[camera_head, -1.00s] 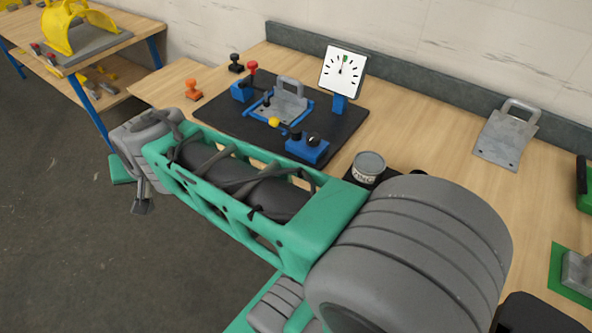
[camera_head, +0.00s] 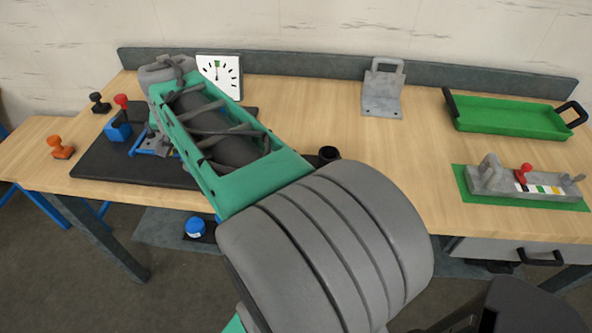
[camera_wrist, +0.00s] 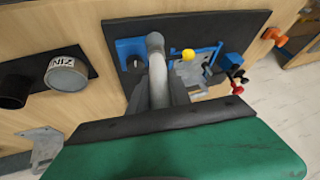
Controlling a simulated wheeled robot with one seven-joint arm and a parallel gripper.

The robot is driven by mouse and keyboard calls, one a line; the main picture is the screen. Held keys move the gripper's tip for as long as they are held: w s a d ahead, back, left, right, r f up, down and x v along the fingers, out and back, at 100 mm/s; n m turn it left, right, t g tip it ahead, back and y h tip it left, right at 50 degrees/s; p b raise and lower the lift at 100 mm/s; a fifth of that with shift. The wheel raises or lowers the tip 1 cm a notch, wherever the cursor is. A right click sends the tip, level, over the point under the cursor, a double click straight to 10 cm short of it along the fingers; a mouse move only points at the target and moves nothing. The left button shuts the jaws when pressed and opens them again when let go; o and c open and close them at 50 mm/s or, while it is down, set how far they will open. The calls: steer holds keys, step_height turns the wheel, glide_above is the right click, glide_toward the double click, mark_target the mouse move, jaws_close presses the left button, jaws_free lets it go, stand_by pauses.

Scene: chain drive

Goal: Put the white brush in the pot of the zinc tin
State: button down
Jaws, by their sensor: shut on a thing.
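My gripper (camera_wrist: 160,95) is shut on a pale, rounded shaft in the wrist view, which looks like the white brush (camera_wrist: 157,68); its far end is hard to make out. It hangs over the black board with the blue fixtures. The zinc tin (camera_wrist: 67,76), a grey can with a dark-lettered label, stands to the left of my gripper, apart from it. A black pot (camera_wrist: 14,91) stands beside the tin on the same dark strip. In the head view the black pot (camera_head: 329,153) shows past my arm; the tin and my gripper are hidden there.
A grey metal bracket (camera_head: 383,90) stands at the back. A green tray (camera_head: 510,117) and a grey fixture on a green mat (camera_head: 465,183) lie right. Bare wood lies between.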

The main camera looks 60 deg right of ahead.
steer(key=s+d+r+m+g+h+b, duration=0.2)
steer(key=s+d+m+g, duration=0.6)
steer(key=s+d, duration=1.65)
step_height(320, 180, down, 10)
steer(key=m+t+b, duration=0.1)
steer(key=shift+d+m+t+y+b, duration=0.3)
steer(key=shift+m+b, duration=0.1)
steer(key=shift+r, duration=0.1)
steer(key=shift+f, duration=0.2)
steer(key=c, duration=1.2)
jaws_free()
steer(key=shift+r, duration=0.1)
